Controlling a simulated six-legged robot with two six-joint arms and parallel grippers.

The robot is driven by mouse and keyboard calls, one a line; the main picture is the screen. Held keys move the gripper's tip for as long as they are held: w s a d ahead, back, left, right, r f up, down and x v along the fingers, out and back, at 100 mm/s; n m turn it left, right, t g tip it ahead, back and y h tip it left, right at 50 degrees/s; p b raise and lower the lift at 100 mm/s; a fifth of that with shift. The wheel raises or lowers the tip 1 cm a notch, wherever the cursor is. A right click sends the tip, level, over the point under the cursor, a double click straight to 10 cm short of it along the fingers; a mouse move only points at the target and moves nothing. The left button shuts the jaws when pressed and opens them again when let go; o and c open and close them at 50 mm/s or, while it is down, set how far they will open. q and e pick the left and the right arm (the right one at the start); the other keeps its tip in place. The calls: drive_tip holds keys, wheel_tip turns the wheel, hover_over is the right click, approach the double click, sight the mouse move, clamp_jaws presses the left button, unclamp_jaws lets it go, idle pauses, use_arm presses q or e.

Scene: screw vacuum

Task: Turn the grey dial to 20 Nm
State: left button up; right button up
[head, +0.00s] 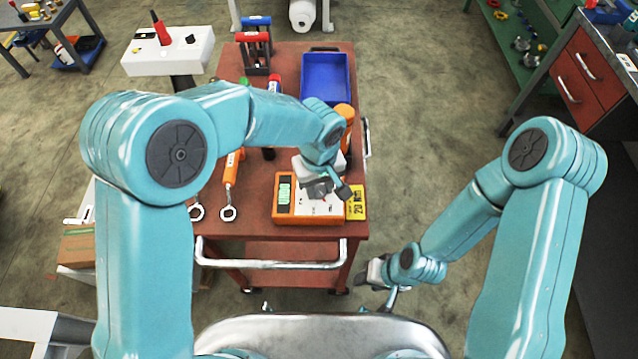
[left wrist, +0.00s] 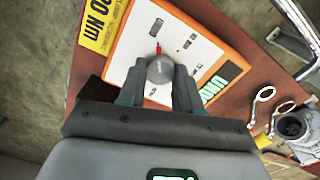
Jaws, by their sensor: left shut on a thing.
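The orange torque tester (head: 283,218) with a white face and a green display lies near the front edge of the red cart. In the left wrist view its white panel (left wrist: 128,50) carries several small printed marks. The round grey dial (left wrist: 160,72) has a red pointer directed toward the top of that view. My left gripper (head: 322,192) is over the tester and hides the dial in the head view. In the left wrist view its fingers (left wrist: 158,88) are shut on the dial, one on each side. A yellow "20 Nm" label (head: 357,203) lies beside the tester. My right gripper (head: 382,278) hangs off the cart; its jaws are unclear.
The red cart (head: 258,232) also holds an orange-handled wrench (head: 231,170), a blue bin (head: 326,77) and an orange cylinder (head: 346,112). A metal handle (head: 270,264) runs along its front. Open floor lies right of the cart, before the red drawers (head: 585,75).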

use_arm(q)
drive_tip(key=m+b, duration=0.1)
drive_tip(key=m, duration=0.2)
drive_tip(key=shift+m+b, duration=0.4)
drive_tip(key=m+b, duration=0.1)
drive_tip(key=m, duration=0.4)
drive_tip(key=shift+r+m, duration=0.1)
drive_tip(key=shift+m, duration=0.2)
drive_tip(key=m, duration=1)
drive_tip(key=shift+w+r, duration=0.1)
drive_tip(key=shift+m, duration=0.3)
